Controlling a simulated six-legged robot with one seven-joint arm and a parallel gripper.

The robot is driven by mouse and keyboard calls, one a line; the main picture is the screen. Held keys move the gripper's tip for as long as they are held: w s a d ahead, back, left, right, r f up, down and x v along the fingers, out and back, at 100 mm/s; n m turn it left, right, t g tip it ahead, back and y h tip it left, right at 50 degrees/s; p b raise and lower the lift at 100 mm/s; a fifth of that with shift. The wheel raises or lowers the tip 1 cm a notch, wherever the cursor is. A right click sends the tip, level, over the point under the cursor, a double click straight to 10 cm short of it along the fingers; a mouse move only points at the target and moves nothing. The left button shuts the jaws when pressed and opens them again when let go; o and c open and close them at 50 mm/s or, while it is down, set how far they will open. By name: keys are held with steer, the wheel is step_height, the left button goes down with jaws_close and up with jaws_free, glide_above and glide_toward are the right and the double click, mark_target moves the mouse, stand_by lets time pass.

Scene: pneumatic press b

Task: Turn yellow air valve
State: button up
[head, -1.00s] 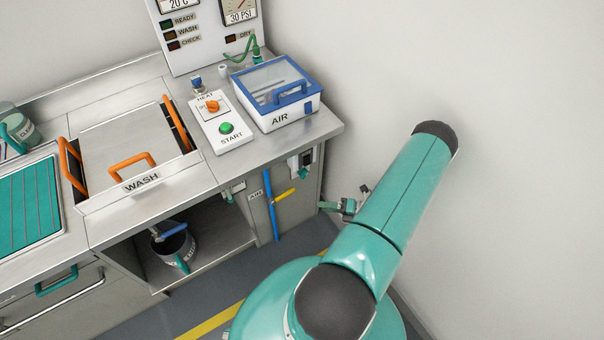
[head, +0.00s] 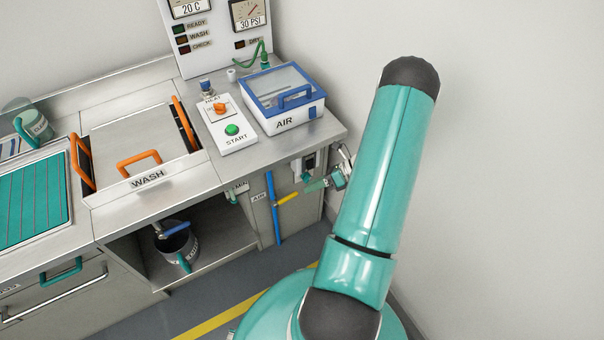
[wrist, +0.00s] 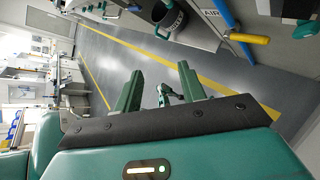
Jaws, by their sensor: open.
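The yellow air valve (head: 287,198) is a short lever on a vertical blue pipe (head: 273,208), beside an AIR label on the front of the bench. It points right and slightly up from the pipe in the head view. The yellow lever also shows in the wrist view (wrist: 249,38), at the upper right and apart from the fingers.
The blue-lidded AIR box (head: 284,98) stands on the bench top above. An open shelf holding a pot (head: 178,243) is to the left. A plain wall is on the right.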

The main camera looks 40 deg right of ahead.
steer(key=w+a+r+n+g, duration=0.2)
steer(key=a+r+n, duration=0.1)
steer(key=r+n, duration=0.2)
step_height(320, 180, up, 2)
steer(key=shift+w+a+r+g, duration=0.1)
steer(key=shift+w+a+g, duration=0.15)
steer(key=shift+w+g, duration=0.05)
